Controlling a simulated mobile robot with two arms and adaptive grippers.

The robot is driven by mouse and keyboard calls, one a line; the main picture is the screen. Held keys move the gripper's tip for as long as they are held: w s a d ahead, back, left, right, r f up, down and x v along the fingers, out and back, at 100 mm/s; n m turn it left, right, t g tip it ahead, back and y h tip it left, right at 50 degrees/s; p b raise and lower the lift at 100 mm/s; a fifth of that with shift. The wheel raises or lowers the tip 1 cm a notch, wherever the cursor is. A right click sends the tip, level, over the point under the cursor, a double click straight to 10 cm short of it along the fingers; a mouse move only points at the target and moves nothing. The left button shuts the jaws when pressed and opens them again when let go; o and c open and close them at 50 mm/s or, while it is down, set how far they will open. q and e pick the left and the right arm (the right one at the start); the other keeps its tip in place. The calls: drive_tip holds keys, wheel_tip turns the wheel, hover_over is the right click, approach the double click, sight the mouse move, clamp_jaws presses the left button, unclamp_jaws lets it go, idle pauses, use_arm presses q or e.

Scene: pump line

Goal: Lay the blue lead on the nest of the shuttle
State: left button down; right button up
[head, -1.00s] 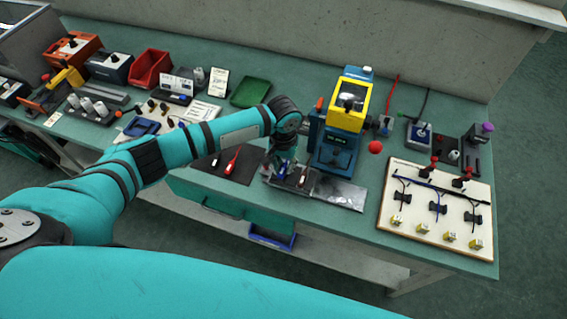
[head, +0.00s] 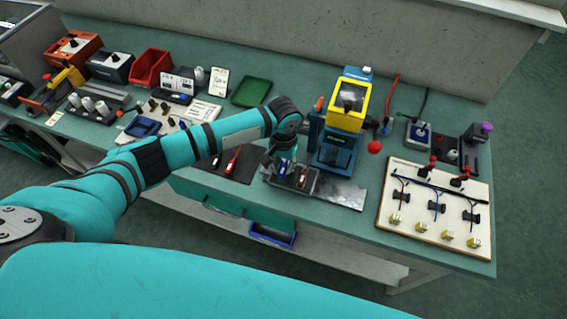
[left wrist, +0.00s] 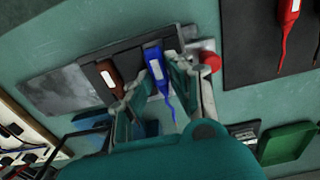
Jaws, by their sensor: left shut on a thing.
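My left gripper (head: 284,166) is at the front of the bench, over the left part of the dark shuttle (head: 314,182). In the left wrist view the gripper (left wrist: 155,82) is shut on the blue lead (left wrist: 154,62), whose thin tail points down between the fingers. The lead is over the dark shuttle (left wrist: 128,52), beside a brown lead (left wrist: 110,76) lying there. I cannot tell whether the blue lead touches the shuttle. The nest under it is mostly hidden. My right gripper is not in view.
A blue and yellow press (head: 340,135) stands just behind the shuttle. A shiny metal plate (head: 343,193) extends to its right. A red lead (head: 234,160) lies on a dark mat to the left. A wiring board (head: 400,225) is at the right.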

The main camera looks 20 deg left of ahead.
use_arm(q)
drive_tip(key=shift+f, duration=0.15)
idle(0.4)
drive_tip(key=shift+f+p, duration=0.3)
drive_tip(key=shift+p, duration=0.1)
idle(0.4)
drive_tip(key=shift+s+f, duration=0.1)
drive_tip(key=shift+s, duration=0.05)
drive_tip(key=c, duration=1.1)
unclamp_jaws()
drive_tip(key=shift+f, duration=0.1)
drive_tip(key=shift+c, duration=0.2)
drive_tip(key=shift+o, duration=0.3)
drive_tip(key=shift+o, duration=1)
